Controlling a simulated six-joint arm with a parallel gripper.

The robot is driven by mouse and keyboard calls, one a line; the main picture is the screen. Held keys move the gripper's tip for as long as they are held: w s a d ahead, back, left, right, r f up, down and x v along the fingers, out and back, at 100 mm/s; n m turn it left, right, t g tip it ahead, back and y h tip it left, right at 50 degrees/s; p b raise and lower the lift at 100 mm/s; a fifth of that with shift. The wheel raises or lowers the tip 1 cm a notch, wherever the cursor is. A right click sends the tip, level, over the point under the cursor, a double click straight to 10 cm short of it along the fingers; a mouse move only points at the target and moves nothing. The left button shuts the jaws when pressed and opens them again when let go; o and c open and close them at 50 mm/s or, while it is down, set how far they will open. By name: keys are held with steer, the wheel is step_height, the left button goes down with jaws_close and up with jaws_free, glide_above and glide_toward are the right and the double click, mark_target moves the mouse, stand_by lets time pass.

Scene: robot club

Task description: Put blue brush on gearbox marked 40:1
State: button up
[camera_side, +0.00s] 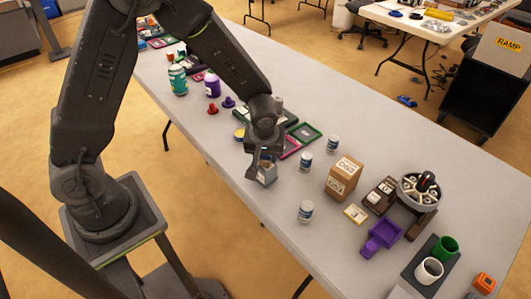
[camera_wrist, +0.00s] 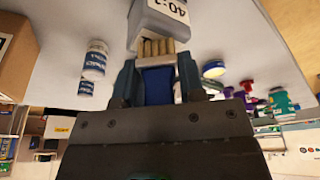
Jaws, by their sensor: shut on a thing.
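My gripper (camera_wrist: 157,80) is shut on the blue brush (camera_wrist: 158,87), whose tan bristles (camera_wrist: 155,47) point away from the wrist. The gearbox marked 40:1 (camera_wrist: 165,22) is a grey block with a white label, directly beyond the bristles in the wrist view. In the side view the gearbox (camera_side: 264,178) sits on the grey table (camera_side: 225,165), just below my gripper (camera_side: 264,153). The bristles overlap the gearbox's edge in the wrist view; I cannot tell whether they touch it. In the side view the fingers mostly hide the brush.
White-and-blue jars (camera_side: 305,211) and a cardboard box (camera_side: 342,178) stand right of the gearbox. A purple scoop (camera_side: 382,237) and a round organizer (camera_side: 419,190) lie farther right. Bottles (camera_side: 212,84) stand at the back left. The table left of the gearbox is clear.

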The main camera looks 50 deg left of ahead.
steer(key=shift+f, duration=0.2)
steer(key=o, duration=0.9)
steer(key=v, duration=1.2)
steer(key=s+a+r+m+t+h, duration=0.2)
steer(key=s+r+m, duration=0.7)
steer(key=s, duration=0.7)
steer(key=shift+r+t, duration=0.7)
steer(key=shift+r, duration=1.05)
steer(key=shift+s, duration=0.1)
